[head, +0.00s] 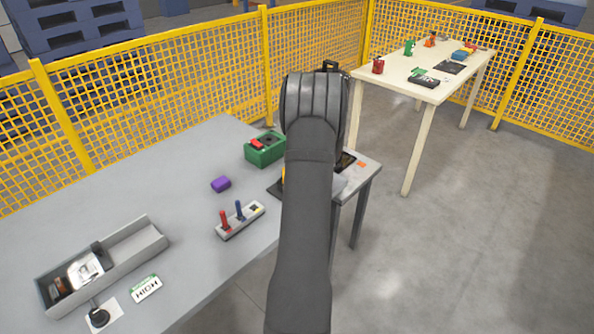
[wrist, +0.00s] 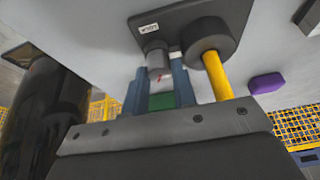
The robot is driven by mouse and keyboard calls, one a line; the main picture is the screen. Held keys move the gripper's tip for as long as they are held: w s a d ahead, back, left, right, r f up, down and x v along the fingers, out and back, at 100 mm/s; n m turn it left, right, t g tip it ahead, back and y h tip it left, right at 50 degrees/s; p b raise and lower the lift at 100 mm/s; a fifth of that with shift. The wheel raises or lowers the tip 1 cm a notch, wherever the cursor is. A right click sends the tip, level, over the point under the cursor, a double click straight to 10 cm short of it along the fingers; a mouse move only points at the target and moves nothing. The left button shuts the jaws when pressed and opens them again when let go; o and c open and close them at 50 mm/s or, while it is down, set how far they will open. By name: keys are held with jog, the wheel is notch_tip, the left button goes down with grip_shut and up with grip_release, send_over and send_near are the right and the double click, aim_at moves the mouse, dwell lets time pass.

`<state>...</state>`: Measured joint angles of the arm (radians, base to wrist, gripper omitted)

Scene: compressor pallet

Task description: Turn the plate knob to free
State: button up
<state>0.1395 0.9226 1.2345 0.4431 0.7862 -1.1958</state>
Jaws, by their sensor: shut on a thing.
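The dark plate (wrist: 178,22) fills the top of the wrist view, with a small white label on it. The grey plate knob (wrist: 157,58) has a small red mark on its face. My gripper (wrist: 159,82) has one blue-grey finger on each side of the knob and is shut on it. Beside the knob, a round black part with a yellow handle (wrist: 216,76) sticks out from the plate. In the head view my arm hides the gripper, the knob and most of the plate; only a dark edge of the plate (head: 275,188) shows.
On the grey table (head: 130,190) stand a green box (head: 265,154), a purple block (head: 221,184), a base with red and blue levers (head: 240,221), and a long grey tray (head: 140,243). A cream table (head: 440,90) stands behind at right. Yellow fencing surrounds the area.

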jog(key=shift+d+n+g+y, duration=0.1)
jog(key=shift+n+g+y, duration=0.35)
jog(key=shift+n, duration=1.05)
jog(key=o, duration=1)
jog(key=shift+f+g, duration=0.1)
jog(key=shift+g, duration=0.15)
jog(key=shift+s, duration=0.1)
